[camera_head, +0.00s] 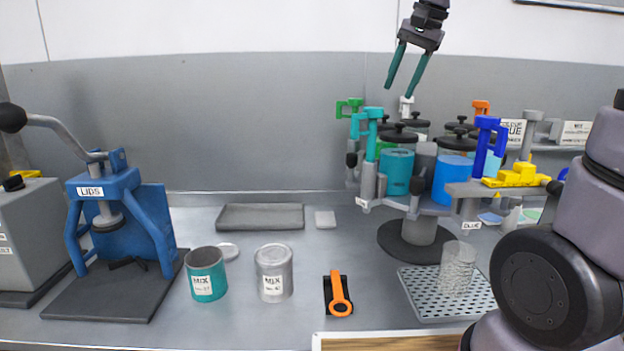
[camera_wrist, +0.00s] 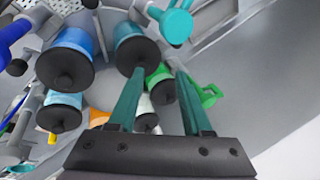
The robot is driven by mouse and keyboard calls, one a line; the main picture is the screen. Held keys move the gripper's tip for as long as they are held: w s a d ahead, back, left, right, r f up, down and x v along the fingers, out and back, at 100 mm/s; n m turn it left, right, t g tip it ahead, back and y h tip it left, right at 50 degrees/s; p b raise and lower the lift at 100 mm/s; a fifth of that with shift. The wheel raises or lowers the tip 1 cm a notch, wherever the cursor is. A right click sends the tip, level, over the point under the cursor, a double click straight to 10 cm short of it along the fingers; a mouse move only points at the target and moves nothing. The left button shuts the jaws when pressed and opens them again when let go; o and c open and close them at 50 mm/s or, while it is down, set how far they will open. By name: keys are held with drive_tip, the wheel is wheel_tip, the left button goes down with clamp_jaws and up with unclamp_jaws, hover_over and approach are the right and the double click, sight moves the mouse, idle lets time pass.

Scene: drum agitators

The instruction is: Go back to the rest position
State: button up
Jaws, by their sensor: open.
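My gripper (camera_head: 403,74) is open and empty, with its two teal fingers apart. It is in the air above the carousel of paint canisters and touches nothing. In the wrist view the gripper (camera_wrist: 157,95) points down over black-lidded canisters, one teal (camera_wrist: 136,48) and one blue (camera_wrist: 70,55). In the head view the teal canister (camera_head: 397,171) and the blue canister (camera_head: 453,180) stand on the carousel, with teal and blue taps on its rim. My arm's lower links fill the right edge, and its middle links are out of view.
A blue lid press (camera_head: 118,205) stands at left. A teal can (camera_head: 206,275) and a grey can (camera_head: 273,272) stand on the bench. An orange-handled tool (camera_head: 339,293), a grey tray (camera_head: 260,217) and a clear cup (camera_head: 457,268) on a perforated plate (camera_head: 422,296) are nearby. Air left of my gripper is free.

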drive_tip(key=s+d+f+n+t, duration=0.1)
drive_tip(key=s+d+f, duration=0.1)
drive_tip(key=s, duration=0.6)
drive_tip(key=s+d+f+n+t, duration=0.1)
drive_tip(key=s+d+f+t, duration=0.1)
drive_tip(key=s, duration=0.6)
drive_tip(key=shift+s+d+f+n+h, duration=0.3)
drive_tip(key=shift+d+f, duration=0.2)
drive_tip(key=shift+d, duration=0.15)
